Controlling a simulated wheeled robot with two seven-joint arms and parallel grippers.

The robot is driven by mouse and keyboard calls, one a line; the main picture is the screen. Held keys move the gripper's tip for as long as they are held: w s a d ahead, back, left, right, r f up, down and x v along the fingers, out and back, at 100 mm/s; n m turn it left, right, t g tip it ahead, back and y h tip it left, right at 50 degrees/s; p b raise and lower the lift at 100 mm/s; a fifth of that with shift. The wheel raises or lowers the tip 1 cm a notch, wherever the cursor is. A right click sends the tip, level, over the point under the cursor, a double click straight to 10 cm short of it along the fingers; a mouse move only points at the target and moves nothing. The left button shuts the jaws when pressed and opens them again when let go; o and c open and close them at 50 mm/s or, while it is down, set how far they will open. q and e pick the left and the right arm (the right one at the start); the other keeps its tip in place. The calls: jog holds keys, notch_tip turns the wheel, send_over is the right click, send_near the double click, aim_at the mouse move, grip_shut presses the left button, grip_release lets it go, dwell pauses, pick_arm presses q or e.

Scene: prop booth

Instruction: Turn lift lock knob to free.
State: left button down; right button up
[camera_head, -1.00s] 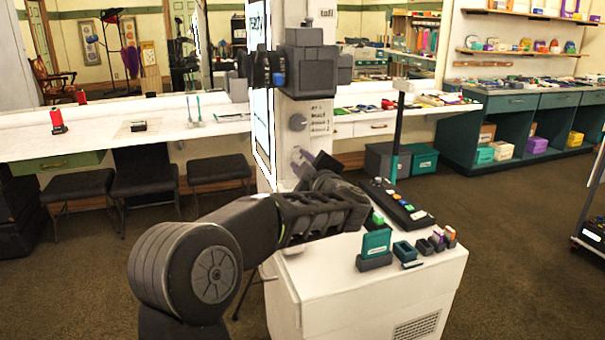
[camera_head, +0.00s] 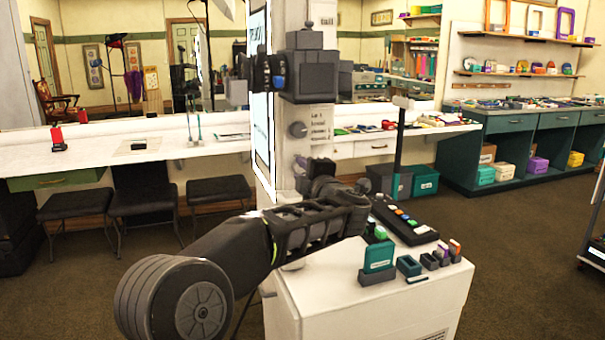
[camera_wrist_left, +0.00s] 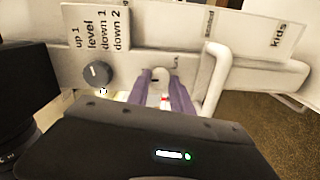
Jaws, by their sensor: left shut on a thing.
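The two fingers of my left gripper (camera_wrist_left: 164,80) straddle a small pale grey knob (camera_wrist_left: 159,76) on the white column in the left wrist view, and are shut on it. I take this to be the lift lock knob; its pointer and any free mark are too small to read. In the head view my left gripper (camera_head: 304,164) reaches the front of the white column (camera_head: 290,185), below a round grey knob (camera_head: 297,130); the gripped knob is hidden there. That other knob, beside a label reading up 1, level, down 1, down 2, also shows in the left wrist view (camera_wrist_left: 97,74).
A dark camera-like device (camera_head: 305,70) is mounted above on the column. Below, a white cabinet (camera_head: 340,305) carries a button panel (camera_head: 405,220) and small coloured blocks (camera_head: 379,255). A pale curved handle (camera_wrist_left: 212,80) stands right of my fingers.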

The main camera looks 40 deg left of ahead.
pick_arm(q)
jog(key=c, duration=1.1)
grip_release()
jog(key=v, duration=0.7)
jog(key=shift+s+d+b, duration=0.25)
jog(key=shift+d+b, duration=0.1)
jog(key=shift+w+f, duration=0.1)
